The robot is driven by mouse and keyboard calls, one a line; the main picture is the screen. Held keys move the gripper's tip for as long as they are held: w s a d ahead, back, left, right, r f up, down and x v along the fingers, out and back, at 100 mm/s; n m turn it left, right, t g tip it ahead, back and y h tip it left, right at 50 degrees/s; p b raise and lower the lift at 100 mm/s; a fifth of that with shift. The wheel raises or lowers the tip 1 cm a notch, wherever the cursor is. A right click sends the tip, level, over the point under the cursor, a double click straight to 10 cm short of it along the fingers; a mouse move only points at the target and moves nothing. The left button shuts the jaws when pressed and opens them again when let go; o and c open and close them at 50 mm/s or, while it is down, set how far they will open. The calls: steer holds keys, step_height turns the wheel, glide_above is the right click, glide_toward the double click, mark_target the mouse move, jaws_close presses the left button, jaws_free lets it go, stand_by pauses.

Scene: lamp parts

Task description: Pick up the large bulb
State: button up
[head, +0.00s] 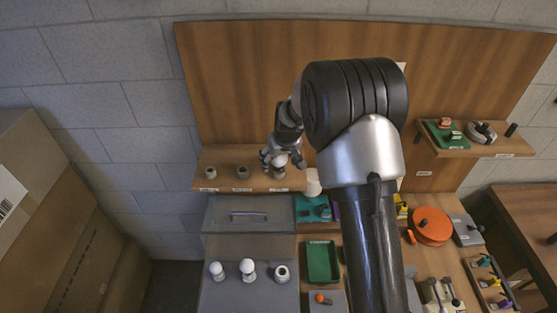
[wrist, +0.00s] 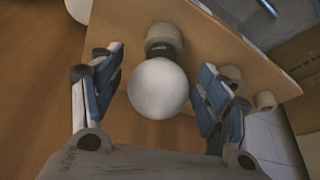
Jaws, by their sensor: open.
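A round white bulb (wrist: 157,90) fills the middle of the wrist view. Its dark neck points toward a grey-beige round holder (wrist: 163,34) on the wooden shelf; I cannot tell how deep it sits. My gripper (wrist: 160,76) is open, with one finger on each side of the bulb and a visible gap to both. In the head view my gripper (head: 279,157) is over the right end of the left shelf (head: 225,184), largely covering the bulb (head: 281,161). Two more white bulbs, a smaller-looking one (head: 217,270) and another (head: 248,267), stand on the grey surface below.
Two empty-looking holders, one (head: 210,172) and another (head: 243,172), stand left along the shelf. A white cylinder (head: 313,184) is close to the gripper's right. A wooden back panel (head: 240,80) rises behind. A grey drawer unit (head: 249,216) lies below.

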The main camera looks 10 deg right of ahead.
steer(key=shift+c, duration=0.4)
steer(key=c, duration=0.9)
steer(key=shift+c, duration=0.2)
